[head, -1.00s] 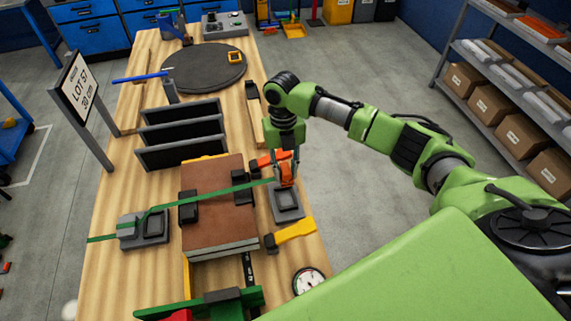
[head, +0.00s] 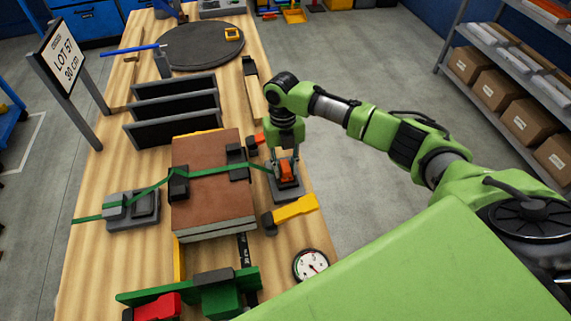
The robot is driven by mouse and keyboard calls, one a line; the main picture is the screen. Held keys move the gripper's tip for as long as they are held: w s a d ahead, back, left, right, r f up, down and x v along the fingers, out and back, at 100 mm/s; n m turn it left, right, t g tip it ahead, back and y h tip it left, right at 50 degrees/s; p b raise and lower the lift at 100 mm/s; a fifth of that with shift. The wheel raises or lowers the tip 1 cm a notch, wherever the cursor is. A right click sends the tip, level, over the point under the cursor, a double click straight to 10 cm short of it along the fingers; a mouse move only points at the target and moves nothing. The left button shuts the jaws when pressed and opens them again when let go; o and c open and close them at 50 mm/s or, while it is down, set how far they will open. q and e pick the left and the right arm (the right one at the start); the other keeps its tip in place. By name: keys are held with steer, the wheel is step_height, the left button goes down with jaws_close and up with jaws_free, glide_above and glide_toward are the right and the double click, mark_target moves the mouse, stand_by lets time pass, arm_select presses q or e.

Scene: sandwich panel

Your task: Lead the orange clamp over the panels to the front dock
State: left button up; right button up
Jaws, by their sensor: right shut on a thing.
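My right gripper (head: 286,168) is shut on the orange clamp (head: 287,173), low over the grey dock (head: 289,193) right of the panels; I cannot tell whether the clamp touches the dock. The stacked panels (head: 208,202) have a brown top and black corner pieces. A green strap (head: 210,170) runs from the left grey dock (head: 122,222) up over the panels and slopes down to the clamp. My left gripper is not in view.
A yellow-handled tool (head: 294,208) and a round gauge (head: 311,265) lie near the right table edge. A red-orange piece (head: 256,141) is beside the gripper. Black upright plates (head: 170,131) stand behind the panels. A green and red fixture (head: 195,295) is in front.

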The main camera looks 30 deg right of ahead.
steer(key=shift+f, duration=0.15)
steer(key=o, duration=1.2)
step_height(320, 180, up, 12)
steer(key=w, duration=0.1)
steer(key=shift+w+d, duration=0.2)
